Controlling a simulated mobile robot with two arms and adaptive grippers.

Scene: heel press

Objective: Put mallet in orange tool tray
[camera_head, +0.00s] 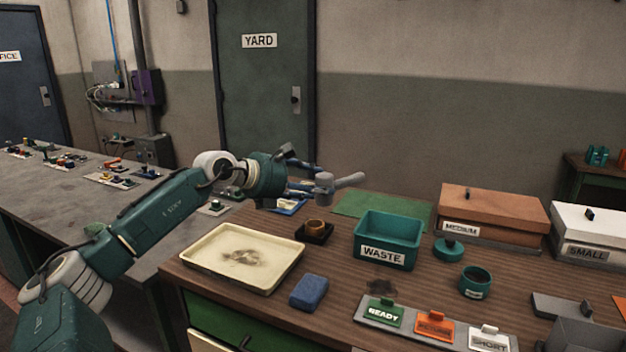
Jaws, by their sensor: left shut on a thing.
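My left gripper (306,176) is above the far side of the wooden-topped bench, its arm coming in from the left. It is shut on the grey mallet (324,189), whose handle (350,181) points right. The exact grip is partly hidden by the gripper. I see no clear orange tool tray; a small orange edge (620,304) shows at the right border, too cut off to identify. My right gripper does not show.
The bench holds a cream tray (203,270), a blue block (309,291), a teal WASTE bin (365,238), a green mat (350,206), a MEDIUM box (490,236), a SMALL box (590,252), a teal cup (475,278) and a tag rack (455,338). Grey metal pieces (560,305) lie at the lower right.

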